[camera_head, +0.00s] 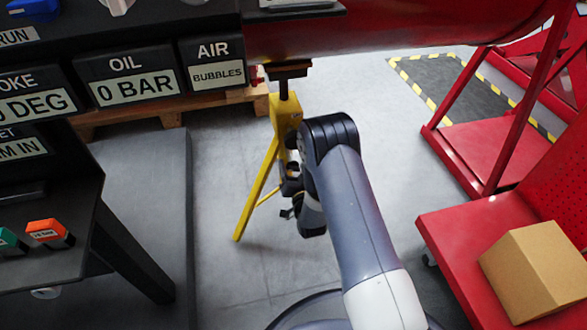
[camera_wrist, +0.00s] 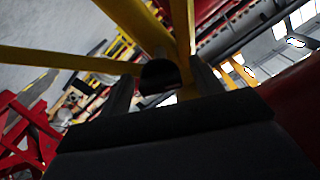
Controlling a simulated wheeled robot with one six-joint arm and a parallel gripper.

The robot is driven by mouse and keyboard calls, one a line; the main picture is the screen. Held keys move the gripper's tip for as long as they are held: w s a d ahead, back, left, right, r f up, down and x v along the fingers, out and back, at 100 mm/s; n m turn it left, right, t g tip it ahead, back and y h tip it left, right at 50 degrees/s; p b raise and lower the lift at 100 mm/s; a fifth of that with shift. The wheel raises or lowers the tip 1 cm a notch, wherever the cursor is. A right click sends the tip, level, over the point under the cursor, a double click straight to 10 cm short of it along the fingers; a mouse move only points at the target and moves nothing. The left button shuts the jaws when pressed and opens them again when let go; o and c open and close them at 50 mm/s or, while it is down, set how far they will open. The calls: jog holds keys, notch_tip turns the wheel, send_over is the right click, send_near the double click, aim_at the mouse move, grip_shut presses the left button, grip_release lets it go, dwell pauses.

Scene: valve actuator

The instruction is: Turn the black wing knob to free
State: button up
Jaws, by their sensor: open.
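In the wrist view a dark rounded piece (camera_wrist: 160,76) shows between the two fingers of my gripper (camera_wrist: 162,72). It may be the black wing knob, but it is too dark to make out wings or marks. The fingers stand apart on either side of it; I cannot tell whether either touches it. Yellow legs of a stand (camera_wrist: 145,25) lie behind it. In the head view the yellow stand (camera_head: 284,108) holds up a red pipe, and my arm reaches down beside it, hiding part of it. The fingertips and knob are not clear there.
A red cart (camera_head: 465,235) with a cardboard box (camera_head: 537,270) is at the right. The red pipe (camera_head: 400,22) runs overhead. Grey floor around the stand is open.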

jog(key=p+v, duration=0.3)
jog(key=v, duration=0.7)
jog(key=shift+s, duration=0.4)
jog(key=shift+w, duration=0.1)
jog(key=b+x, duration=0.3)
jog(key=x, duration=0.7)
jog(key=shift+w, duration=0.4)
jog(key=shift+s+m, duration=0.1)
jog(key=shift+m, duration=0.8)
